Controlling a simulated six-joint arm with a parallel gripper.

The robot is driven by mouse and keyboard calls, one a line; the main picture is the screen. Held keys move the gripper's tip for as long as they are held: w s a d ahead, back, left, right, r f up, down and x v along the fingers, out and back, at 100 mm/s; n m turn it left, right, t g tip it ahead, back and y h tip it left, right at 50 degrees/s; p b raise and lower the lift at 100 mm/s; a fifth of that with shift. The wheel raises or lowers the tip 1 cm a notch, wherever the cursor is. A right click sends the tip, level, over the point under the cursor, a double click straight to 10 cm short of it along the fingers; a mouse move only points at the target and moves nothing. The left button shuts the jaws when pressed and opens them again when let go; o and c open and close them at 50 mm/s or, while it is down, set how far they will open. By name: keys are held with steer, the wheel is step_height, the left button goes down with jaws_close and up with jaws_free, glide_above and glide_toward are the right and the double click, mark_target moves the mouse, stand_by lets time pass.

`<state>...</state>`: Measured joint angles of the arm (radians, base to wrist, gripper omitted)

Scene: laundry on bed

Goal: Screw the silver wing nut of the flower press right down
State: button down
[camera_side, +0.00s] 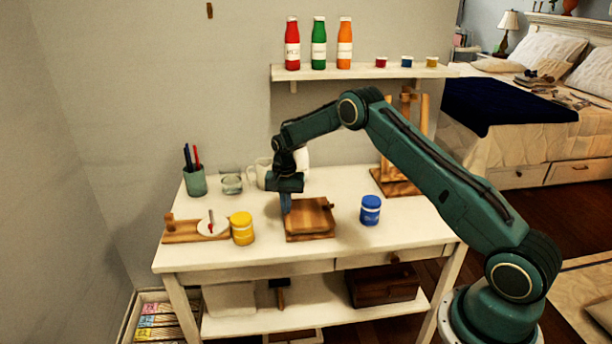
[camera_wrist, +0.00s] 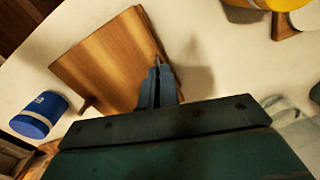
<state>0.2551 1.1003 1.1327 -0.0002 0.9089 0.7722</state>
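The flower press (camera_side: 312,216) is a square of wooden boards lying on the white table; it also shows in the wrist view (camera_wrist: 100,62). My gripper (camera_side: 287,211) points down at the press's left side in the side view. In the wrist view, my gripper (camera_wrist: 157,68) has its two blue-grey fingers close together at the press's edge, near a corner. I cannot make out the silver wing nut; the fingers may hide it, and I cannot tell whether they hold anything. A wooden peg (camera_wrist: 88,103) sticks out at another edge of the press.
A blue jar (camera_side: 370,210) stands right of the press, a yellow jar (camera_side: 242,229) to its left. A small board (camera_side: 182,231) with a white disc lies further left. A mug (camera_side: 263,172), glass and pen cup (camera_side: 195,182) stand behind. A wooden stand (camera_side: 395,182) is at back right.

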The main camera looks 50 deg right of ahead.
steer(key=m, duration=1.3)
stand_by(0.4)
steer(key=c, duration=1.6)
jaws_free()
steer(key=shift+c, duration=0.2)
steer(key=shift+r, duration=0.2)
step_height(320, 180, up, 14)
steer(key=shift+f, duration=0.25)
